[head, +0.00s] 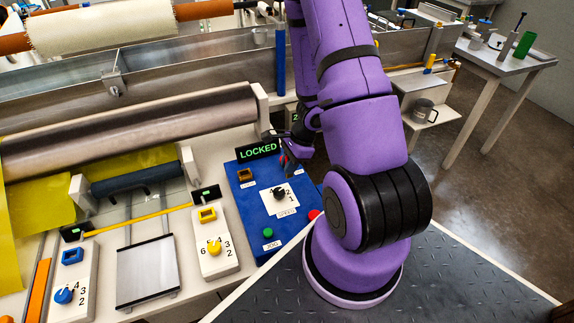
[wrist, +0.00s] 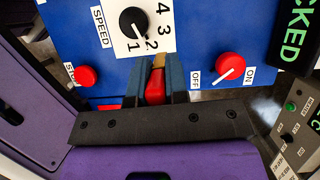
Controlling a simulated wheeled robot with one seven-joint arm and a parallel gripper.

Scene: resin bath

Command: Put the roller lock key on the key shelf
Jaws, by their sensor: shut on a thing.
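My gripper (wrist: 158,78) is shut on a small red-handled key with a brass-coloured part (wrist: 156,90), seen between its two blue-grey fingers in the wrist view. The key is in front of the blue control panel (wrist: 70,30), just below the black speed dial (wrist: 132,21); I cannot tell whether it touches the panel. In the head view my gripper (head: 290,152) is near the panel's upper right, beside the green LOCKED display (head: 258,151), and the key is not clearly visible. I cannot surely identify the key shelf.
A red knob (wrist: 231,66) marked OFF and a red stop button (wrist: 86,76) stick out from the panel. A steel roller (head: 130,125) and yellow sheet lie left. Open floor lies beyond.

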